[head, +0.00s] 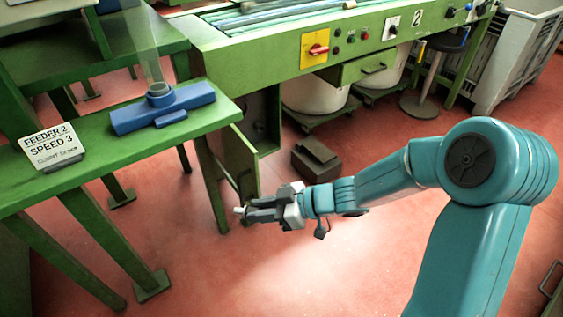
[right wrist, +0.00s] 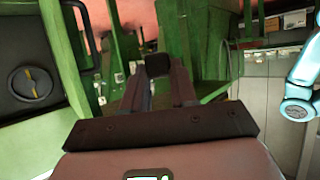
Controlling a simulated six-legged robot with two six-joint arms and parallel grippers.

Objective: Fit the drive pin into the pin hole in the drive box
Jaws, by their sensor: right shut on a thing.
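My right gripper (head: 250,211) is shut on a small piece, which I take to be the drive pin (head: 239,210). Its pale end sticks out past the fingertips in the head view. In the right wrist view a dark block (right wrist: 157,65) shows between the fingertips (right wrist: 157,76). The gripper is in the air over the red floor, pointing left. A green box (head: 262,125) with an open front under the machine, up and right of the gripper, may be the drive box. I cannot make out a pin hole. My left gripper is not in view.
A green bench (head: 95,155) with a blue fitting (head: 190,102) and a feeder sign (head: 48,146) stands at the left. Its green legs are close to the gripper. A dark block (head: 316,158) lies on the floor beyond. The red floor (head: 330,265) in front is clear.

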